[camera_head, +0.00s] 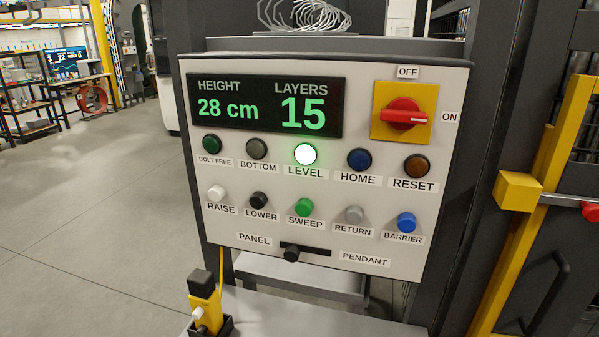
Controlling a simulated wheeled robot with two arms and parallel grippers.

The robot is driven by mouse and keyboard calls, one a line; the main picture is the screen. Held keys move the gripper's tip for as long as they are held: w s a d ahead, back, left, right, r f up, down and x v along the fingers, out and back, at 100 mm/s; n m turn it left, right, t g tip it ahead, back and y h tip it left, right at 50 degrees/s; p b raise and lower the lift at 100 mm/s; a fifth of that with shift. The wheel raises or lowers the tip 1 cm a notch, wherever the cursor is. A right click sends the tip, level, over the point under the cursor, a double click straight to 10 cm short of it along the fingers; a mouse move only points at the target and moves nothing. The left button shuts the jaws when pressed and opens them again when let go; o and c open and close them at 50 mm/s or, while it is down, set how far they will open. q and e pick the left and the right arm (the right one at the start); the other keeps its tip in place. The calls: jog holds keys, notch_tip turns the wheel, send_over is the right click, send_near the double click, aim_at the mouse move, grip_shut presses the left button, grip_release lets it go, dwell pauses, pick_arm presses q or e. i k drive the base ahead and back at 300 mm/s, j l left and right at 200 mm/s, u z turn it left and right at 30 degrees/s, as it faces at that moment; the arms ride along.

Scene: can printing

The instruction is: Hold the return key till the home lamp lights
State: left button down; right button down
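The return key (353,214) is a grey button in the lower row of the white control panel (270,240), above its RETURN label. The home lamp (359,159) is blue and dark, in the upper row above its HOME label. The level lamp (305,154) glows bright white-green. The display (264,105) reads height 28 cm and layers 15. The red rotary switch (404,114) on its yellow plate has its handle lying level, toward ON. Neither of my grippers is in view.
Beside the return key are the green sweep button (304,207) and blue barrier button (406,222). The black selector slider (291,254) sits toward PANEL. A yellow pendant (205,303) stands at lower left. Yellow-framed fencing (541,180) is at right. Open floor lies left.

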aim_at(354, 215)
jog(key=j+z, duration=0.1)
jog(key=z, duration=0.6)
jog(key=j+z, duration=0.95)
jog(key=j, duration=0.15)
jog(key=k+j, duration=0.15)
jog(key=j, duration=0.25)
jog(key=k+j+z, duration=0.1)
jog(key=j, duration=0.3)
jog(key=k+j, duration=0.15)
jog(key=j, duration=0.25)
jog(key=z, duration=0.05)
